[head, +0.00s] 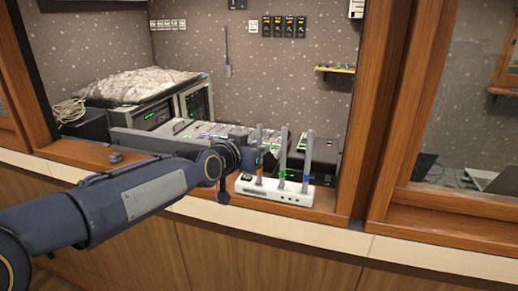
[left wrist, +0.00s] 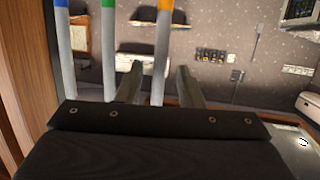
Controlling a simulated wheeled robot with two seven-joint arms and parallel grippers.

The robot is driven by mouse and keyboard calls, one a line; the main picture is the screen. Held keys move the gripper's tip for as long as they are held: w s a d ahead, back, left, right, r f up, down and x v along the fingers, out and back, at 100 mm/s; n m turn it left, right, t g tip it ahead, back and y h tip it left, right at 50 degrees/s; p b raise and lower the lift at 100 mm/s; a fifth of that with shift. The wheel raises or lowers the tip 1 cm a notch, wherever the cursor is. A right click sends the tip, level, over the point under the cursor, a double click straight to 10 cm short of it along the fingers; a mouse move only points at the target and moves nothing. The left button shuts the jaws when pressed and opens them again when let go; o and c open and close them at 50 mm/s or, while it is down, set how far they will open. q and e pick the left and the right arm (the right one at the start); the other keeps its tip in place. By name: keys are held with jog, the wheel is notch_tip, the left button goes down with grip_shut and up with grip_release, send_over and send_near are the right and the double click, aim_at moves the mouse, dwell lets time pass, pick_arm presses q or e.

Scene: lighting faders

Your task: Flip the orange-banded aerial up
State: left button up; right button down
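A white box (head: 273,191) stands on the wooden ledge with three grey aerials, all looking roughly upright in the head view. The orange-banded aerial (head: 259,138) is the leftmost there, then the green-banded aerial (head: 283,150) and the blue-banded aerial (head: 307,150). My left gripper (head: 252,157) is at the orange-banded aerial. In the left wrist view the orange-banded aerial (left wrist: 161,50) appears between the two spread fingers of my left gripper (left wrist: 158,85), with gaps on both sides. Contact is not visible. My right gripper is not in view.
A black box (head: 320,160) stands behind the aerials. A console with faders (head: 205,132) lies behind my left arm. A wooden window post (head: 372,120) rises to the right of the white box.

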pick_arm(q)
jog(key=v, duration=0.4)
jog(key=shift+s+a+r+b, duration=0.1)
jog(key=shift+s+a+b, duration=0.05)
jog(key=shift+s+b, duration=0.15)
jog(key=s+a+f+n+g+y, duration=0.1)
jog(key=s+a+f+n+g, duration=0.1)
jog(key=s+a+f, duration=0.35)
jog(key=s+a+f+n+g+y, duration=0.1)
jog(key=s+a+f+n, duration=0.15)
jog(key=s+a, duration=0.6)
jog(key=s+a+f+n+g, duration=0.1)
jog(key=s+f+g, duration=0.1)
jog(key=s+f, duration=0.4)
jog(key=s+a+f+n+g+y, duration=0.1)
jog(key=s+a+f+n+g, duration=0.1)
jog(key=s+f, duration=0.5)
jog(key=s, duration=0.6)
jog(key=shift+s+a+g, duration=0.3)
